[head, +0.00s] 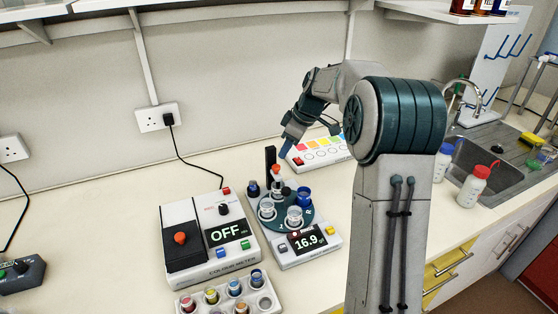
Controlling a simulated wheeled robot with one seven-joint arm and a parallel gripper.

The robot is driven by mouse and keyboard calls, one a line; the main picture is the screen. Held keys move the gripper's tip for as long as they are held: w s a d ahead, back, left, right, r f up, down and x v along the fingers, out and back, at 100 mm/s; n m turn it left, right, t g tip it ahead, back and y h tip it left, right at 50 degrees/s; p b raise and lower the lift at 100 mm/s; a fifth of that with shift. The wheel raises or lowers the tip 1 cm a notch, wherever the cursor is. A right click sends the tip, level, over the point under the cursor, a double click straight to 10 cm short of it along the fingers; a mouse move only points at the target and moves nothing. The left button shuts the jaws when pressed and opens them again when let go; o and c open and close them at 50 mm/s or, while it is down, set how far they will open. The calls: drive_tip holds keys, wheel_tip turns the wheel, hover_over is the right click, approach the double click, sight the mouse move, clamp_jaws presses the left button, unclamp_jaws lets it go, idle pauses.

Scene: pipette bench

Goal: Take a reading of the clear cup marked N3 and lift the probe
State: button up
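A small meter (306,241) with a dark display reading about 16.9 stands on the bench in the head view. Its dark green round plate (281,221) carries several cups. Two clear cups show on it, one at the left (267,207) and one at the front (294,216). Their markings are too small to read, so I cannot tell which is N3. A dark upright post (270,163) rises behind the plate, with a red-topped part (277,171) beside it that may be the probe. My gripper (285,156) is above and behind the plate; its fingers are too small to judge.
A colour meter (213,269) showing OFF stands left of the plate. A rack (262,304) of coloured pots is in front. A panel with coloured squares (330,158) lies behind. Bottles (472,187) and a sink (487,150) are at the right.

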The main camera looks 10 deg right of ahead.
sight(277, 166)
drive_tip(key=p+x, duration=0.1)
drive_tip(key=x, duration=0.6)
